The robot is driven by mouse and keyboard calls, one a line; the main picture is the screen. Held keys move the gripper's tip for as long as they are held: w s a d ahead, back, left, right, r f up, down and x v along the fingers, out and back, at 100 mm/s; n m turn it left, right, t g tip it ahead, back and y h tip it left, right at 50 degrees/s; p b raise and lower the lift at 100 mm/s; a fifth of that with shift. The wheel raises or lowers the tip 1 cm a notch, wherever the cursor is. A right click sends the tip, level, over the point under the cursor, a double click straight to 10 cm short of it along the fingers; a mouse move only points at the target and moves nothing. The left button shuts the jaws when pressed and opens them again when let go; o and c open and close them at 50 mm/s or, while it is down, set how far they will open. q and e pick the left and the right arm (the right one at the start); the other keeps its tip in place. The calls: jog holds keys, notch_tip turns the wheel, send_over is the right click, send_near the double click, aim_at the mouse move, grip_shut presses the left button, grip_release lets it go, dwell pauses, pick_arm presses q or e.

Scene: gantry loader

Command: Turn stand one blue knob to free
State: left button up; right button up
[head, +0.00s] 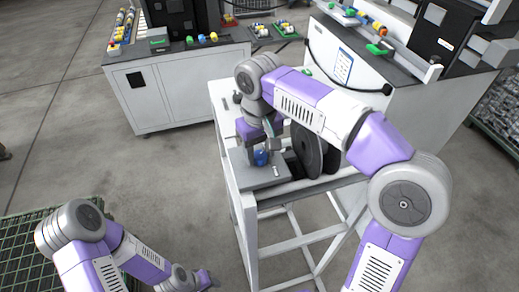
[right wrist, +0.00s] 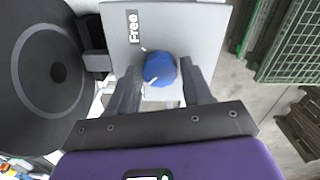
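The blue knob (right wrist: 160,68) sits on a light grey plate (right wrist: 115,28) marked "Free" at its upper left. A white mark shows on the knob's lower left side. In the head view the knob (head: 261,157) shows on the stand's plate (head: 262,178). My right gripper (right wrist: 159,78) points down over the plate, with one finger on each side of the knob. The fingers are apart, with what look like narrow gaps to the knob; contact is hard to judge. My left gripper (head: 207,280) is low in the head view, away from the stand, its fingers unclear.
A dark round reel (right wrist: 52,72) stands close beside the plate; it also shows in the head view (head: 307,150). White cabinets (head: 180,90) with coloured knobs stand behind. A green grid (head: 25,245) lies at the lower left. The floor left of the stand is clear.

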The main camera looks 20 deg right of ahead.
jog(key=c, duration=0.7)
jog(key=shift+o, duration=0.2)
jog(key=shift+r+m, duration=0.1)
jog(key=shift+m, duration=0.2)
jog(key=shift+m+p, duration=0.75)
jog(key=shift+m, duration=0.25)
jog(key=m+p, duration=0.1)
jog(key=m, duration=0.2)
jog(key=m+p, duration=0.2)
jog(key=m, duration=0.5)
jog(key=m+p, duration=0.1)
jog(key=m, duration=0.4)
jog(key=shift+d+m, duration=0.1)
jog(key=shift+m, duration=0.2)
